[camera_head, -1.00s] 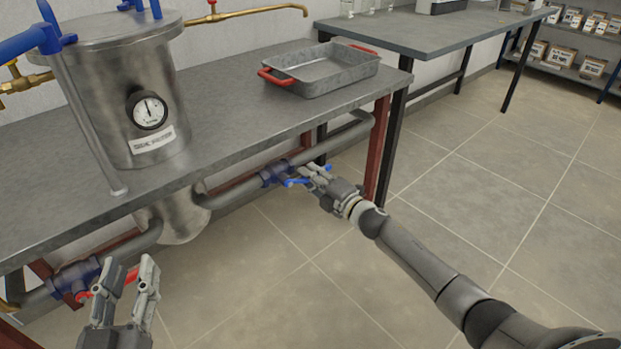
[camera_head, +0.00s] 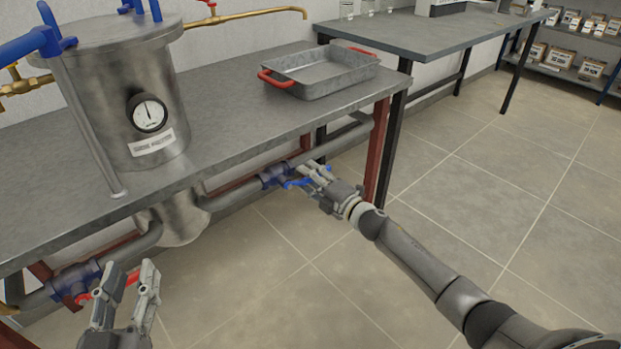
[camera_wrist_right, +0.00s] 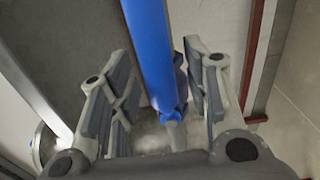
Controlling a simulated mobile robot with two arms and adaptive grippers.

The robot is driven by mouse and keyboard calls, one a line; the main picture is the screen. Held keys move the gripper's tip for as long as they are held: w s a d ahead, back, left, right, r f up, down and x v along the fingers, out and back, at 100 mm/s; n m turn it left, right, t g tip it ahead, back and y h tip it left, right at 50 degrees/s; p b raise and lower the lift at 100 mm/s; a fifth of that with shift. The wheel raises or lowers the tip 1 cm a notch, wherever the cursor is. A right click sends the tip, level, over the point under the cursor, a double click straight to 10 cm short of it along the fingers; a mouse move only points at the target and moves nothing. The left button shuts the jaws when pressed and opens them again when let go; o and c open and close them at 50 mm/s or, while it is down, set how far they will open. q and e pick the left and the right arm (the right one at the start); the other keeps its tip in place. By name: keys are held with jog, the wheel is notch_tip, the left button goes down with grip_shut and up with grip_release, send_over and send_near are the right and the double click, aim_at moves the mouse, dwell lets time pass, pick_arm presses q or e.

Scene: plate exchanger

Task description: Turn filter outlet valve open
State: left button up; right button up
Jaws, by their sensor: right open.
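A valve with a blue body (camera_head: 275,175) and a blue handle (camera_head: 297,183) sits on the grey pipe under the table, right of the metal filter vessel (camera_head: 150,95). My right gripper (camera_head: 310,172) is at this handle. In the right wrist view the blue handle (camera_wrist_right: 148,40) runs between the two spread fingers of my right gripper (camera_wrist_right: 160,65), with no clear grip on it. My left gripper (camera_head: 132,272) is open and empty at the lower left, in front of a second valve (camera_head: 76,278) with a red handle (camera_head: 132,278), which it partly hides.
A grey tray (camera_head: 325,80) with red handles rests on the steel table (camera_head: 225,115). A red-brown table leg (camera_head: 382,150) stands just right of my right gripper. A second table (camera_head: 435,40) and a shelf with boxes (camera_head: 560,68) are behind. The floor in front is clear.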

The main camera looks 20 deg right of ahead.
jog(key=shift+s, duration=0.15)
jog(key=v, duration=1.1)
jog(key=shift+s+d, duration=0.15)
jog(key=shift+s, duration=0.25)
